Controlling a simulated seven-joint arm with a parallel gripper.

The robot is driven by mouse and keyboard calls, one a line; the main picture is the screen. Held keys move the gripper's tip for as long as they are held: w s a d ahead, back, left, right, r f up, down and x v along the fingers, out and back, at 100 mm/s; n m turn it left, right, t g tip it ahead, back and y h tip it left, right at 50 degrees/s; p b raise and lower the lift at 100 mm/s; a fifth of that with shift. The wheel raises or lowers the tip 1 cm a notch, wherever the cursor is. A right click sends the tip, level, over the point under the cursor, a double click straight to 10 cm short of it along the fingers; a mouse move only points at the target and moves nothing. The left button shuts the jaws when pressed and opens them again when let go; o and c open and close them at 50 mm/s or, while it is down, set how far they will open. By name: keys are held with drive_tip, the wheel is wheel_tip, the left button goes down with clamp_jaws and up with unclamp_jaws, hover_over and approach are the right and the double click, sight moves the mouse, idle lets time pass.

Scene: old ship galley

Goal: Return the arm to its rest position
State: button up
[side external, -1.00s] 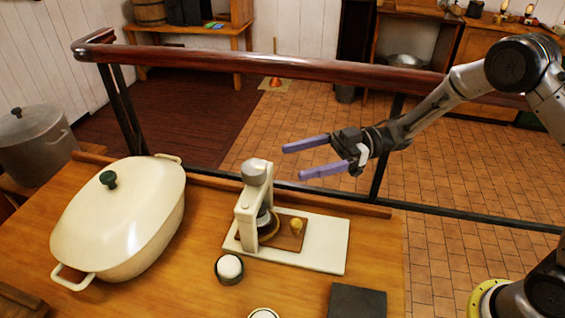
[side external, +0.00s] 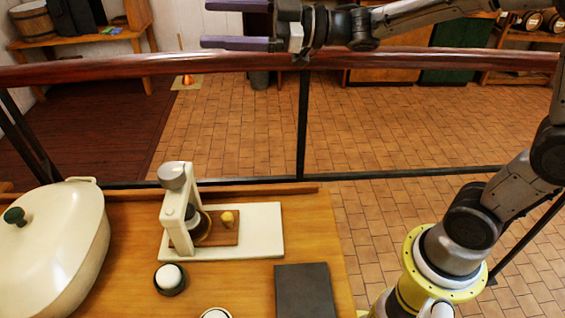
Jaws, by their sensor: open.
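My gripper (side external: 238,29) is near the top of the side external view, with its two purple fingers pointing left. The fingers are apart and nothing is between them. My arm runs from the gripper to the right, out of the top of the view, and comes back down to my yellow-ringed base at the lower right. The upper edge of the frame cuts off part of the gripper and the arm.
On the wooden table (side external: 130,262) are a cream lidded pot (side external: 60,240), a press-like device (side external: 178,205) on a white board (side external: 262,230), a dark cup with a white top (side external: 170,279), a white round item (side external: 215,313) and a dark slab (side external: 304,291). The rail runs behind.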

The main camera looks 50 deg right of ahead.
drive_tip(key=s+d+r+m+t+h, duration=0.1)
drive_tip(key=s+d+m+t+h, duration=0.1)
drive_tip(key=s+d+m+h, duration=0.35)
drive_tip(key=s+d+m+t+h, duration=0.25)
drive_tip(key=d+m+h, duration=0.25)
drive_tip(key=d+h, duration=0.25)
drive_tip(key=s+d+f+m+g, duration=0.1)
drive_tip(key=s+f+m+g, duration=0.2)
drive_tip(key=s+f+g, duration=0.9)
drive_tip(key=s+f, duration=0.7)
drive_tip(key=shift+d+h, duration=0.3)
drive_tip(key=shift+d, duration=0.1)
drive_tip(key=shift+w+r+m, duration=0.1)
drive_tip(key=shift+m, duration=0.15)
